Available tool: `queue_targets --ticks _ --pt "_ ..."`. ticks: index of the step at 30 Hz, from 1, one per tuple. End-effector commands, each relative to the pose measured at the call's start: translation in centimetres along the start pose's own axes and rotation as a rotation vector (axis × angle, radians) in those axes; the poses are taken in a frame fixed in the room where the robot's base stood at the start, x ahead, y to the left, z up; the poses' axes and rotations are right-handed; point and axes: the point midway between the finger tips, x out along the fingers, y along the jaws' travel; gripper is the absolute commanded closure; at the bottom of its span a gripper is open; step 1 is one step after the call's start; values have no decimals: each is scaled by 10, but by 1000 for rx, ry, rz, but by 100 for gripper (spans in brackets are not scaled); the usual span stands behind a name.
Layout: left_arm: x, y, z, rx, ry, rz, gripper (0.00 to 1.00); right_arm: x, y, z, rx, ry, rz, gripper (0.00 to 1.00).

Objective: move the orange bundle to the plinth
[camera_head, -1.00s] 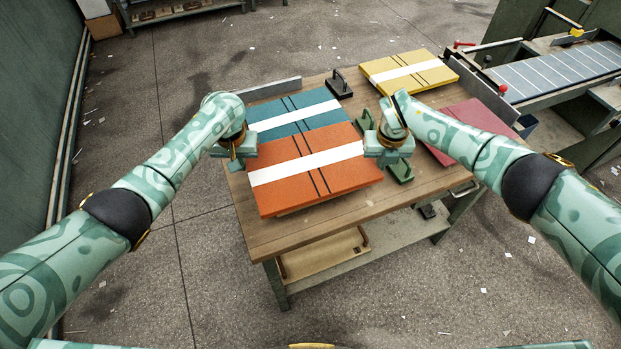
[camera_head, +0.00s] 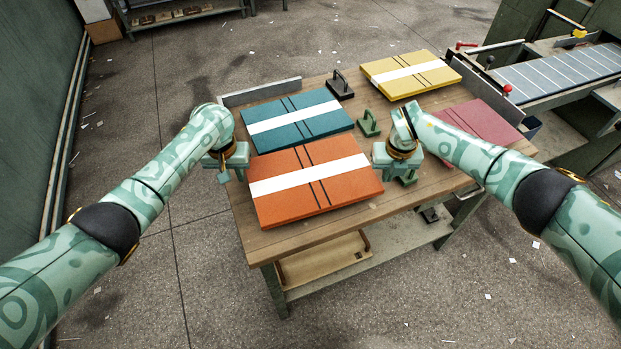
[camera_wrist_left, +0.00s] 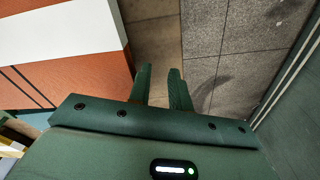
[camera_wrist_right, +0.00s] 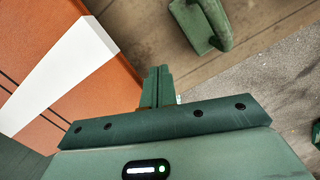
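The orange bundle (camera_head: 318,192), with a white band and dark straps, lies on the wooden table (camera_head: 262,243) at its front. Its edge and white band also show in the left wrist view (camera_wrist_left: 95,72) and the right wrist view (camera_wrist_right: 98,75). My left gripper (camera_wrist_left: 160,78) is beside the bundle's left edge, apart from it, its fingers parted with a narrow empty gap. My right gripper (camera_wrist_right: 157,77) is just off the bundle's right edge, fingers together with nothing between them. I cannot pick out the plinth with certainty.
A teal bundle (camera_head: 318,125) lies right behind the orange one, a yellow bundle (camera_head: 390,82) at the back right and a red board (camera_head: 490,118) at the right. Green handled blocks (camera_head: 369,122) stand near my right gripper. A slatted conveyor (camera_head: 560,72) stands beyond the table.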

Motion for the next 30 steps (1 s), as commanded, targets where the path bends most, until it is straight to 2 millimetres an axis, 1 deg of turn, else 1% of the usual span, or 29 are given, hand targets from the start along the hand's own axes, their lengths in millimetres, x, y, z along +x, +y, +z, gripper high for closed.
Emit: queue_targets --ticks 1,2,3,11,14,17,24,27,30 --pt "0 -1 0 -1 -1 -1 80 0 -1 0 1 0 -2 100" --pt "0 -1 0 -1 -1 -2 80 0 -1 0 1 0 -2 92" --pt "0 -1 0 -1 -1 -3 80 0 -1 0 1 0 -3 81" --pt "0 -2 0 -2 -2 -5 80 1 -2 0 2 0 -5 80" --pt "-4 -2 0 -2 -1 -4 80 1 -3 0 3 0 -5 80" --pt "-18 -1 0 -1 -1 -2 80 1 -3 0 3 1 -6 80" --pt "-75 -1 -1 0 2 -3 80 1 -3 0 3 1 -6 80" --pt "-95 -1 -1 0 2 -4 80 1 -3 0 3 1 -6 80" --pt "-109 -1 -1 -2 -1 -3 80 1 -3 0 3 1 -6 80"
